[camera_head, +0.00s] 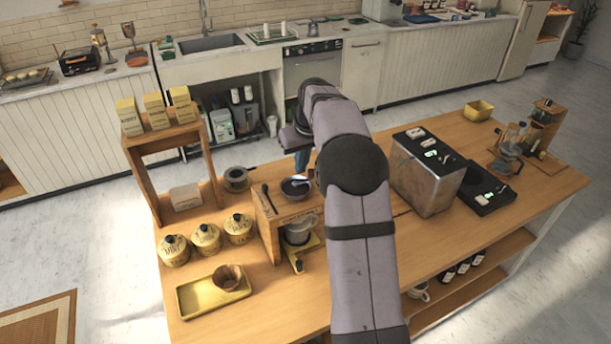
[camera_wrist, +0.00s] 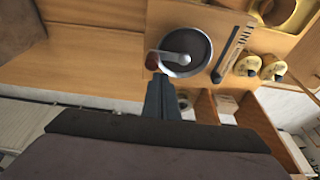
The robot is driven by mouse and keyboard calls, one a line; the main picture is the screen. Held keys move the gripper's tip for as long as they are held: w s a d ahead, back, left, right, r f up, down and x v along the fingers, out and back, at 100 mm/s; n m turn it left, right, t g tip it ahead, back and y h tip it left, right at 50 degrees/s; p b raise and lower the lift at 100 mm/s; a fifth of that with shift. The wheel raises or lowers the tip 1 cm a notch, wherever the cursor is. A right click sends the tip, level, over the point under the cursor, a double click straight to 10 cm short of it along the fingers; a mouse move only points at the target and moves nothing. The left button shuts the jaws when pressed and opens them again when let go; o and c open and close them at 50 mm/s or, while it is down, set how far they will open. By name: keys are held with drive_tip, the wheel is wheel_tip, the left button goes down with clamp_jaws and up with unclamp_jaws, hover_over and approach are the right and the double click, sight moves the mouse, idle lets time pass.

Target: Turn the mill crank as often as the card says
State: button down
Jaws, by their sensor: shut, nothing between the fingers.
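The wooden mill (camera_head: 268,232) stands on the cart, with a dark round hopper (camera_head: 296,188) in its top. In the wrist view the hopper (camera_wrist: 198,42) has a metal crank arm (camera_wrist: 176,57) across it, ending in a brown knob (camera_wrist: 152,61). My gripper (camera_head: 302,172) points down over the mill. In the wrist view my gripper (camera_wrist: 158,80) is shut and empty, its tips close by the knob; I cannot tell if they touch it. A metal cup (camera_head: 298,232) sits in the mill's lower opening. I cannot make out a readable card.
Several yellow canisters (camera_head: 206,238) and a yellow tray (camera_head: 190,303) with a brown cup (camera_head: 228,278) are left. A wooden shelf (camera_head: 140,180) stands behind them. A metal machine (camera_head: 425,180) stands right.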

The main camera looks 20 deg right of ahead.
drive_tip(key=shift+r+p, duration=0.5)
drive_tip(key=shift+r, duration=0.15)
drive_tip(key=shift+s+d+f+b, duration=0.1)
drive_tip(key=shift+s+d+b, duration=0.2)
drive_tip(key=shift+b, duration=0.05)
drive_tip(key=s+b, duration=0.1)
drive_tip(key=s+d+b, duration=0.1)
drive_tip(key=s, duration=0.1)
drive_tip(key=shift+s+f, duration=0.1)
drive_tip(key=shift+s+a+b, duration=0.3)
drive_tip(key=shift+s+b, duration=0.45)
drive_tip(key=shift+b, duration=0.05)
drive_tip(key=shift+s+a+b, duration=0.9)
drive_tip(key=shift+s+a, duration=0.35)
drive_tip(key=shift+a, duration=0.6)
